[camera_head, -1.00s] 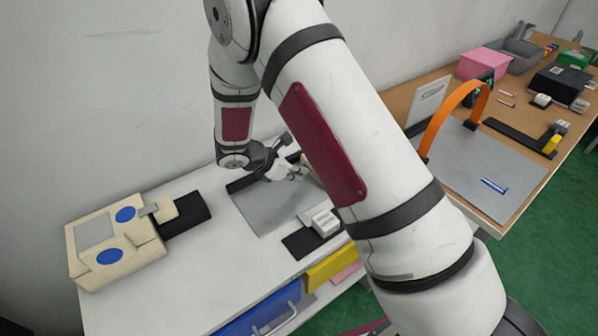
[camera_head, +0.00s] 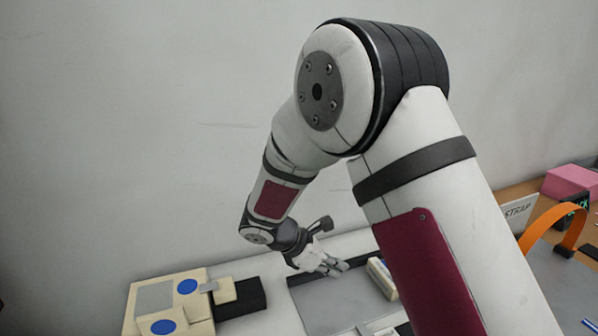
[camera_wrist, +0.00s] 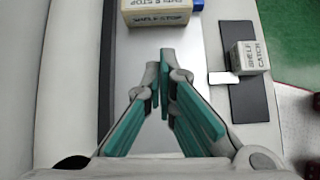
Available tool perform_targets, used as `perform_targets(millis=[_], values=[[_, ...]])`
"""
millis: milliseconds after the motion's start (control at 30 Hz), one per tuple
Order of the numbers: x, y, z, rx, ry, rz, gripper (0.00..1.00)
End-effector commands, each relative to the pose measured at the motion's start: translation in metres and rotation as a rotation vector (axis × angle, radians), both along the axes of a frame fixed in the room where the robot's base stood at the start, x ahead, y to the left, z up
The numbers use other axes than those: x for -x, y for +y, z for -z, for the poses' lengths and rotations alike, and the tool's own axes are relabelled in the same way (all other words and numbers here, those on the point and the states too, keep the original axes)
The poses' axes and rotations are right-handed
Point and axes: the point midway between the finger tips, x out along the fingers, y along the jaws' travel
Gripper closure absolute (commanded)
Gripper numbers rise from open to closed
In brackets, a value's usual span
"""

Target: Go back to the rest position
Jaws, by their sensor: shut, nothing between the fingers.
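My gripper (camera_head: 335,268) is at the end of my raised, bent arm, over the grey panel (camera_head: 330,302) on the white bench. In the wrist view my gripper's fingers (camera_wrist: 163,75) have green inner pads and come together at the tips with nothing between them. Beyond the tips in that view is a beige block labelled "SHELF STOP" (camera_wrist: 157,14). To the right is a white block labelled "SHELF CATCH" (camera_wrist: 248,57) on a black plate (camera_wrist: 250,105). The fingers look apart from both blocks.
A beige box with blue discs (camera_head: 170,305) stands at the left of the bench, with a black block (camera_head: 238,298) beside it. A plain wall stands behind.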

Motion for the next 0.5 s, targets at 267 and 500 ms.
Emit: perform_targets(millis=[267, 500], values=[[0.047, -0.046, -0.088, -0.183, -0.182, 0.338, 1.00], [0.109, -0.078, -0.148, -0.369, -0.350, 0.668, 1.00]])
